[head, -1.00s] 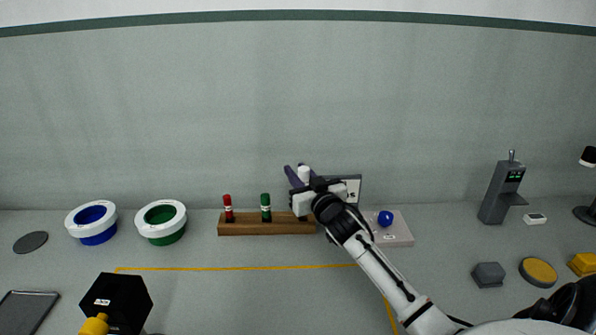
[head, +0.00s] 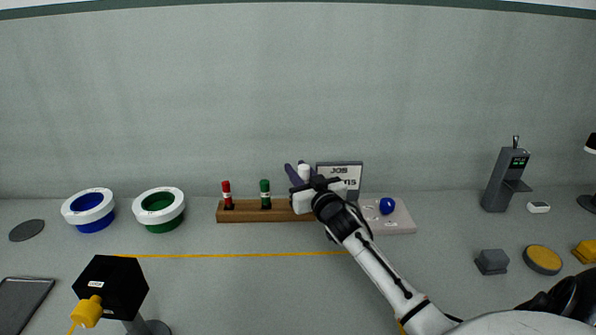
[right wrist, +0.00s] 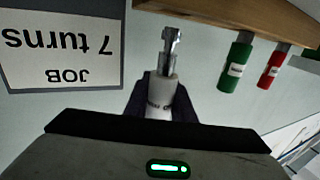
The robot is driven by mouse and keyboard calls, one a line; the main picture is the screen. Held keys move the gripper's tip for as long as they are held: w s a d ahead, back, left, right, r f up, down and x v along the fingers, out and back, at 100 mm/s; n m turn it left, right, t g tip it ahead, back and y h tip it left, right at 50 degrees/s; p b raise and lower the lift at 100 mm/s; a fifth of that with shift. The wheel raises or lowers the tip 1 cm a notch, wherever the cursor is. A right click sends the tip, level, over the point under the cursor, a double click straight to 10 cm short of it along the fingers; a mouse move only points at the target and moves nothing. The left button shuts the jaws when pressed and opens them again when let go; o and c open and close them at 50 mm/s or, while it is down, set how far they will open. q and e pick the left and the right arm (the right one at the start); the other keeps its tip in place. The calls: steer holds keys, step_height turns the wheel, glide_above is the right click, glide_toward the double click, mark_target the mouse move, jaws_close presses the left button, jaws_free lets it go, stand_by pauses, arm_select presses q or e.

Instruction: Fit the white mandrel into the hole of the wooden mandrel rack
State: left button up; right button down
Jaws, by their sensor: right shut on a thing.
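The white mandrel (head: 304,172) is held upright by my right gripper (head: 298,178) above the right part of the wooden mandrel rack (head: 247,216). In the right wrist view, which is upside down, the white mandrel (right wrist: 159,97) sits between the dark fingers. Its metal end (right wrist: 171,40) points toward the rack (right wrist: 230,14) and appears close to the rack's edge. I cannot tell whether it touches. The hole is hidden behind my wrist. A red mandrel (head: 227,194) and a green mandrel (head: 265,193) stand in the rack. My left gripper is out of view.
A job sign (head: 340,169) stands behind my right wrist. A pale board with a blue knob (head: 387,206) is right of the rack. The middle table is clear.

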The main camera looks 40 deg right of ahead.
steer(key=shift+p, duration=0.55)
stand_by(1.0)
steer(key=shift+f+b, duration=0.8)
steer(key=shift+f, duration=0.2)
stand_by(0.4)
steer(key=shift+r+p, duration=0.55)
steer(key=shift+p, duration=0.2)
steer(key=shift+p, duration=0.45)
stand_by(1.3)
steer(key=shift+f+b, duration=0.4)
steer(key=shift+f, duration=0.15)
steer(key=c, duration=1.5)
jaws_free()
steer(key=shift+o, duration=0.3)
steer(key=shift+f, duration=0.1)
